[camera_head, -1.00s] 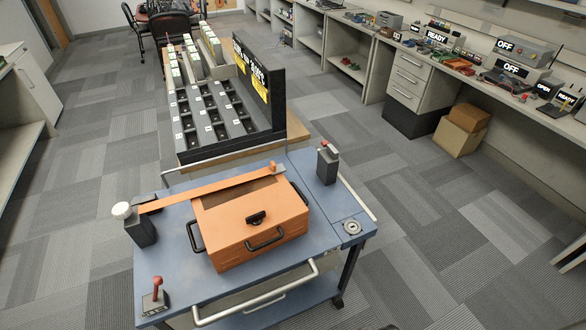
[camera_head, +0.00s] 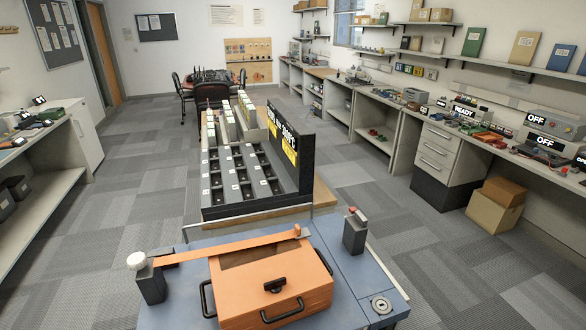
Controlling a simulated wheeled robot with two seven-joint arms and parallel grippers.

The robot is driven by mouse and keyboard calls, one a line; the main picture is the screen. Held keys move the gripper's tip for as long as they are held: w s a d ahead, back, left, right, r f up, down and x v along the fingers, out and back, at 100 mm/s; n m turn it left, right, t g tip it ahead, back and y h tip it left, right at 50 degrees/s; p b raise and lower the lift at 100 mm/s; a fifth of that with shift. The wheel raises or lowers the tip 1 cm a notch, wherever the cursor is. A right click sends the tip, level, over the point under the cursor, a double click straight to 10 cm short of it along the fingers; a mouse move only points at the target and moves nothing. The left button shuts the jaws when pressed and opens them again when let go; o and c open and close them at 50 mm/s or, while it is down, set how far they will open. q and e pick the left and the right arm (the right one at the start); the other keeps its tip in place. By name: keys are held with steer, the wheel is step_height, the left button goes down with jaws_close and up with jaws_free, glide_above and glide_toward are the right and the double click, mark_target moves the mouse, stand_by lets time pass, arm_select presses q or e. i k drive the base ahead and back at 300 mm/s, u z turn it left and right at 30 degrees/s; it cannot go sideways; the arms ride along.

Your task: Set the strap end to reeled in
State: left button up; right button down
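An orange strap (camera_head: 225,245) is stretched out above the blue cart top. Its left end meets a dark reel housing with a white knob (camera_head: 137,261). Its right end is a small orange tab (camera_head: 297,231) behind the orange case. The strap runs along the back of the case. Neither of my grippers shows in the head view.
The orange case (camera_head: 272,292) with black handles sits on the blue cart (camera_head: 350,270). A dark post with a red top (camera_head: 355,232) stands at the cart's back right. A slotted rack (camera_head: 240,180) stands behind the cart. Benches line the right wall (camera_head: 440,150).

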mark_target(303, 233)
steer(key=u, duration=2.55)
steer(key=k, duration=0.9)
steer(key=z, duration=1.6)
